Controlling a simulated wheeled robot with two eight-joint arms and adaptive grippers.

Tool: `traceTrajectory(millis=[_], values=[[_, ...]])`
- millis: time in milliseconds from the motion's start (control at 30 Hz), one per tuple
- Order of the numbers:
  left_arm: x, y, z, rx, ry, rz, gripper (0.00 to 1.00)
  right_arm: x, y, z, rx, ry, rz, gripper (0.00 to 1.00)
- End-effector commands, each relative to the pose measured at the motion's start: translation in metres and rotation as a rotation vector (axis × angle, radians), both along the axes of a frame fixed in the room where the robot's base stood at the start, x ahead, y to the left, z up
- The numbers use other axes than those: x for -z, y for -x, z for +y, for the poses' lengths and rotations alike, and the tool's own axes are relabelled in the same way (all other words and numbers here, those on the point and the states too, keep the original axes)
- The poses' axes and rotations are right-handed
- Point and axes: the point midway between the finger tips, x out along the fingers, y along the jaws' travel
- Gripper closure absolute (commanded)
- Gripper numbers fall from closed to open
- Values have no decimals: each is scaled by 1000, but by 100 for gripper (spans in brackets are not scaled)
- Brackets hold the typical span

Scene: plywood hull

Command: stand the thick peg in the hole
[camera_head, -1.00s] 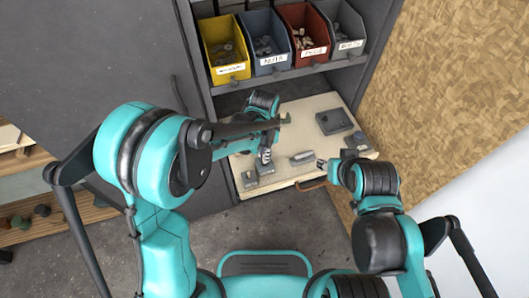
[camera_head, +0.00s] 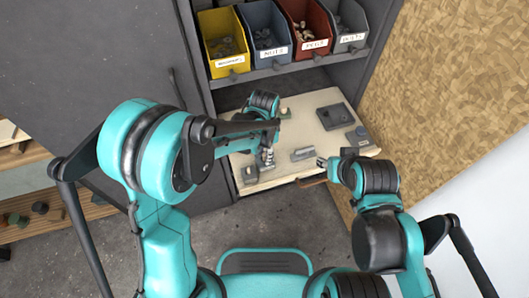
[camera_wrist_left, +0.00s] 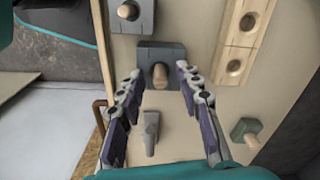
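My left gripper (camera_wrist_left: 163,98) is open in the left wrist view. A grey block (camera_wrist_left: 145,52) with a wooden peg (camera_wrist_left: 160,76) showing in it lies ahead, between the two fingers in the picture. I see no finger contact with the peg. A second grey block (camera_wrist_left: 143,22) with a similar peg (camera_wrist_left: 128,11) is farther up. A wooden strip with round recesses (camera_wrist_left: 240,38) lies to the right. I cannot tell which peg is the thick one. In the head view my left gripper (camera_head: 267,156) is over the worktop; my right gripper (camera_head: 322,163) is at its right front, its fingers too small to judge.
The pale worktop (camera_head: 309,131) also carries a grey piece (camera_head: 302,154), a dark square tray (camera_head: 335,116) and a small dark block (camera_head: 358,135). A green hexagonal piece (camera_wrist_left: 245,130) lies at the right. Bins (camera_head: 267,38) stand on a shelf behind.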

Motion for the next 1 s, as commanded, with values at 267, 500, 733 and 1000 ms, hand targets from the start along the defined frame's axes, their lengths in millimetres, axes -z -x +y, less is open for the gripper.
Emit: traceTrajectory(millis=[267, 500, 733, 1000], values=[[-1, 0, 0, 0, 0, 0, 63, 0, 0, 0, 0, 0, 0, 60], [-31, 1, 0, 0, 0, 0, 63, 0, 0, 0, 0, 0, 0, 60], [-82, 0, 0, 0, 0, 0, 63, 0, 0, 0, 0, 0, 0, 60], [-117, 0, 0, 0, 0, 0, 63, 0, 0, 0, 0, 0, 0, 60]])
